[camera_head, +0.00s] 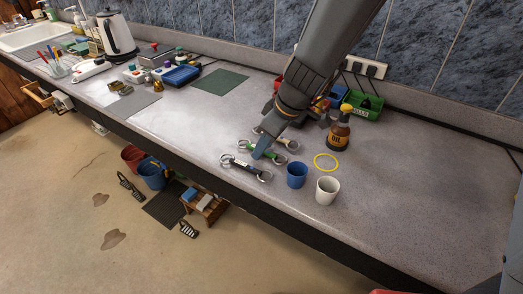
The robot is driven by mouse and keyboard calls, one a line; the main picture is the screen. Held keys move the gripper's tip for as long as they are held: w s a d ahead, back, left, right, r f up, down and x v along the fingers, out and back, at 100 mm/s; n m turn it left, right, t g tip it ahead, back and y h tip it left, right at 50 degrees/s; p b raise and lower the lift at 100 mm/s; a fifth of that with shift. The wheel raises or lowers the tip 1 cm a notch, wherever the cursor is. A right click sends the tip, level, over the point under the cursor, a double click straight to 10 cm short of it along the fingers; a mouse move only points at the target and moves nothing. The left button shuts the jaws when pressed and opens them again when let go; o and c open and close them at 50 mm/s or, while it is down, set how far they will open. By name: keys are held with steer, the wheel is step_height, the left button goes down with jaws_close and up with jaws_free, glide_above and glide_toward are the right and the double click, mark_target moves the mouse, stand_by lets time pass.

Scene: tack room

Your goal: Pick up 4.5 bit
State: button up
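Several horse bits with metal rings lie in a row on the speckled grey counter (425,160). The nearest bit (246,168) has a dark bluish mouthpiece. Behind it lies a bit with green on it (268,145), and a third bit (290,141) lies farther back, partly hidden by my arm. I cannot read any size marking, so I cannot tell which is the 4.5 bit. My gripper (259,154) points down at the row, its tip seen just behind the nearest bit. Whether it touches a bit, and how its fingers stand, cannot be made out.
A blue cup (297,175), a white cup (327,191), a yellow ring (326,162) and a brown oil bottle (339,132) stand or lie right of the bits. A green bin (362,109) is behind. The counter's right side is clear.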

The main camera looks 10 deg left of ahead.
jaws_close()
stand_by(0.4)
